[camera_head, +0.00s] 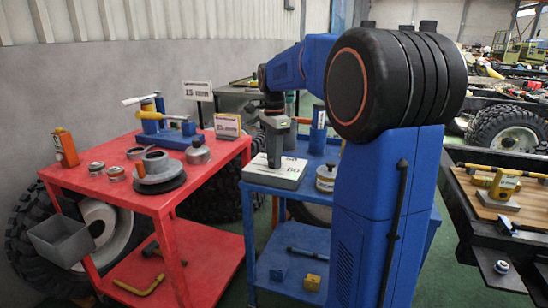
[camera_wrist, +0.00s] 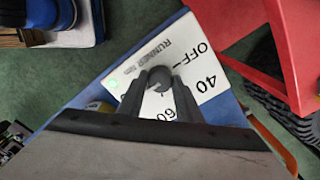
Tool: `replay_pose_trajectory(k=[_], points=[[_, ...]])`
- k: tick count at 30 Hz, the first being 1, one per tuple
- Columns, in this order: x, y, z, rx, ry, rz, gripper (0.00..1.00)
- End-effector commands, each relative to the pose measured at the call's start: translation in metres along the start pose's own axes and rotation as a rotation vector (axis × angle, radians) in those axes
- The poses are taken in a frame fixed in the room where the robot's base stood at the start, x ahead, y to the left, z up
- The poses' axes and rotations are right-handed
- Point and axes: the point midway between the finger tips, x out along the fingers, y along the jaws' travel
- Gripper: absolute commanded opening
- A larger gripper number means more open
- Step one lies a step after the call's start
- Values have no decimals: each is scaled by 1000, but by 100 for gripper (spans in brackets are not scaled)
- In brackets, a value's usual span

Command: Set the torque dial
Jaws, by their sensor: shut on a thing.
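The torque dial is a dark round knob (camera_wrist: 159,76) on a pale panel (camera_wrist: 202,62) marked OFF, 40 and 60, with smaller text partly readable. In the head view the panel is the top of a light box (camera_head: 290,178) on a blue cart (camera_head: 262,195). My gripper (camera_wrist: 158,82) points down at the box, with its two fingers shut on the knob, one at each side. The fingers and wrist hide part of the scale. In the head view my gripper (camera_head: 274,160) hides the knob.
A red table (camera_head: 150,200) at left bears a blue vise (camera_head: 168,138), several metal parts and an orange bottle (camera_head: 65,148). A "13 mm" sign (camera_head: 198,91) stands behind. A round tin (camera_head: 326,178) stands close right of the box.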

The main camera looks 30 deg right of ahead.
Motion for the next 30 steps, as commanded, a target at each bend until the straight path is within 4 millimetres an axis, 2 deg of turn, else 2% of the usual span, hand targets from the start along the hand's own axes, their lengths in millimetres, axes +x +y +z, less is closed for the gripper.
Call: replay_pose_trajectory(k=[16, 17, 19, 30], points=[[-1, -1, 0, 27, 1, -4, 9], [-1, -1, 0, 27, 1, -4, 34], [-1, -1, 0, 27, 1, -4, 50], [-4, -1, 0, 26, 0, -2, 50]])
